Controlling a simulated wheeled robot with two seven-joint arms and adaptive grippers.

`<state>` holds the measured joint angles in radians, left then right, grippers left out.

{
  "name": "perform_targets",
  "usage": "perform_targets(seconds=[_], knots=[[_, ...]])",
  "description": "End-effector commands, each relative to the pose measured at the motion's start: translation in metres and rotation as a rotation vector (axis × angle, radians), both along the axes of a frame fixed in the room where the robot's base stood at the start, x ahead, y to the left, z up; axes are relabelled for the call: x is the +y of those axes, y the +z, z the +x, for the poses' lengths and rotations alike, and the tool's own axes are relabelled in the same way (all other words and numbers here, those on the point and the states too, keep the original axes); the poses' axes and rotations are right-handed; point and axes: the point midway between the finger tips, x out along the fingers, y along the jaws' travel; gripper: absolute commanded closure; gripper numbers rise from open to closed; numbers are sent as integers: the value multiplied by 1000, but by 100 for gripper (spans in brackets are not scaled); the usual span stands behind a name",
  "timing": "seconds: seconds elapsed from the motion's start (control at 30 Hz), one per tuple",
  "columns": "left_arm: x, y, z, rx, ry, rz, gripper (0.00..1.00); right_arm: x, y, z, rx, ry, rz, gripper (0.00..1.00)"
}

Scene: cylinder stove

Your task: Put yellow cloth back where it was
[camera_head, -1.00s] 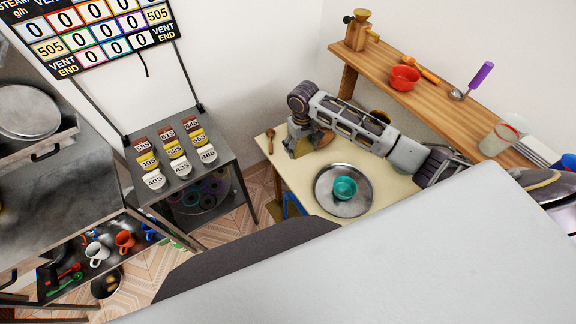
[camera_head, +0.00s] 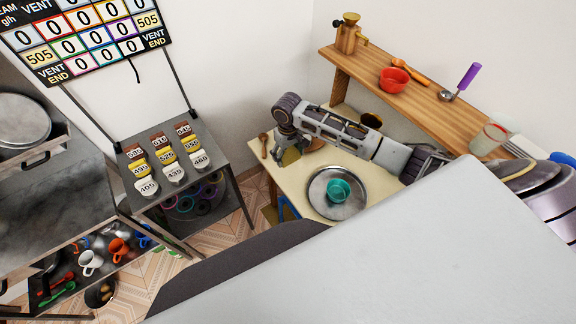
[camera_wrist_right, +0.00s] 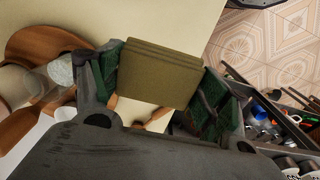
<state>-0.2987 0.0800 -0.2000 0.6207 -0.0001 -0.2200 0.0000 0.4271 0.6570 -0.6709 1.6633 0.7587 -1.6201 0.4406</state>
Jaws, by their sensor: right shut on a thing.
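The yellow cloth (camera_wrist_right: 158,75) is a folded, olive-yellow pad. In the wrist view it sits between the two green-padded fingers of my right gripper (camera_wrist_right: 160,82), which is shut on it. In the head view my right gripper (camera_head: 289,148) points down over the left end of the cream table (camera_head: 392,186), and the cloth (camera_head: 291,157) shows small below its fingers. I cannot tell whether the cloth touches the tabletop. My left gripper is not in view.
A metal plate (camera_head: 320,202) with a teal cup (camera_head: 339,189) stands right of the gripper. A wooden spoon (camera_head: 263,145) lies close on its left. A wooden shelf (camera_head: 437,104) with a red bowl (camera_head: 394,80) runs behind the arm. The rack of numbered weights (camera_head: 167,158) stands at left.

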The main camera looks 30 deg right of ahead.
Motion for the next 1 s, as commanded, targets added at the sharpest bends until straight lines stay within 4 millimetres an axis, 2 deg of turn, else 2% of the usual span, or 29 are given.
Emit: perform_targets(seconds=[0.1, 0.23, 0.73, 1.0], knots=[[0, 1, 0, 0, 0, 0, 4, 0, -17, 0, 2, 1, 0, 47], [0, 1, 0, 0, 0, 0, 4, 1, -31, 0, 1, 0, 1, 47], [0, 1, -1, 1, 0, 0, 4, 0, -39, 0, 1, 1, 0, 47], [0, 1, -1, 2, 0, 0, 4, 0, -65, 0, 1, 0, 0, 47]])
